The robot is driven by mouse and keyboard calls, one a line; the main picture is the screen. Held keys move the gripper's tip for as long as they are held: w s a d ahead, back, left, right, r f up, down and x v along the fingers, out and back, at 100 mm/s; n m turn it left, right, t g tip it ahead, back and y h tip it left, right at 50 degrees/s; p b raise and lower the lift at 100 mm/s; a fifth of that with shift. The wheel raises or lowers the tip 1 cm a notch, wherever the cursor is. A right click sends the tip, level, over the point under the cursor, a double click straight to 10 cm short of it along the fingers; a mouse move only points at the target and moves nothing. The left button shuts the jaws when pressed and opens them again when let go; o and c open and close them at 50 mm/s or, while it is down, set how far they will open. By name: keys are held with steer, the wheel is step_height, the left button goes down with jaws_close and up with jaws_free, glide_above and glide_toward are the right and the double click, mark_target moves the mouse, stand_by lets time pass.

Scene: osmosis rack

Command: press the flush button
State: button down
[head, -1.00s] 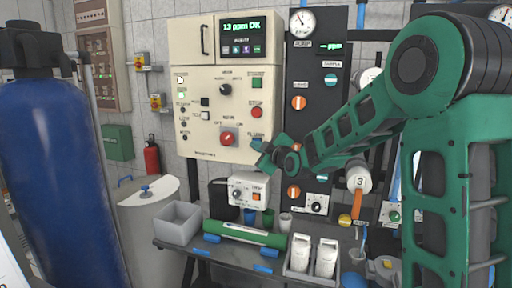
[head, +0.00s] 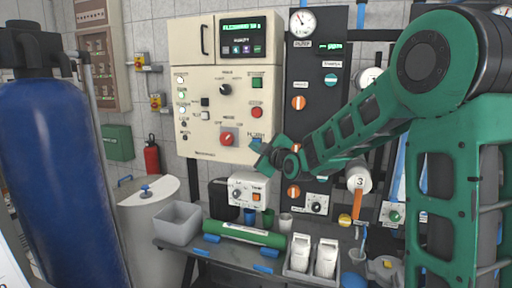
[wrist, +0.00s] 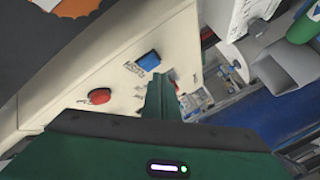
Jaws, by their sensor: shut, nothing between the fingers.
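The flush button is a small blue square at the lower right of the cream control panel (head: 205,142). In the wrist view the blue flush button (wrist: 148,61) shows clear, just beyond the fingertips. In the head view its blue face (head: 256,141) is partly hidden by my gripper (head: 262,156). My gripper is shut and empty, its narrow green fingers (wrist: 160,92) close to the panel beside the button. I cannot tell whether they touch it. The panel's display (head: 240,36) shows green text that looks like "FLUSHING".
A green button (head: 257,83), a red button (head: 256,113) and a red rotary switch (head: 228,138) sit near the flush button. A black gauge board (head: 318,60) stands right of the panel. Below is a bench with a grey bin (head: 178,224) and a green cylinder (head: 245,236).

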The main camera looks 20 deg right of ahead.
steer(key=s+a, duration=0.1)
steer(key=s, duration=0.1)
steer(key=s+a, duration=0.2)
stand_by(0.7)
stand_by(0.6)
steer(key=s+d+f+m+g+h, duration=0.2)
steer(key=s+d+f+m+g, duration=0.2)
steer(key=s+d+f, duration=0.35)
steer(key=s+d+f+m+g+h, duration=0.35)
steer(key=s+d, duration=0.45)
steer(key=s, duration=0.3)
steer(key=s+f+m+g+y, duration=0.1)
steer(key=s+f+m+g, duration=0.1)
steer(key=s, duration=0.7)
steer(key=s+d+f+m+g, duration=0.1)
steer(key=s+m+g, duration=0.3)
steer(key=s, duration=0.6)
steer(key=s+d+f+m+g+y, duration=0.1)
steer(key=s+f+m+g, duration=0.2)
steer(key=s, duration=0.7)
steer(key=shift+d+f+m+g+y, duration=0.25)
steer(key=shift+f+m+g+y, duration=0.1)
steer(key=shift+m, duration=0.5)
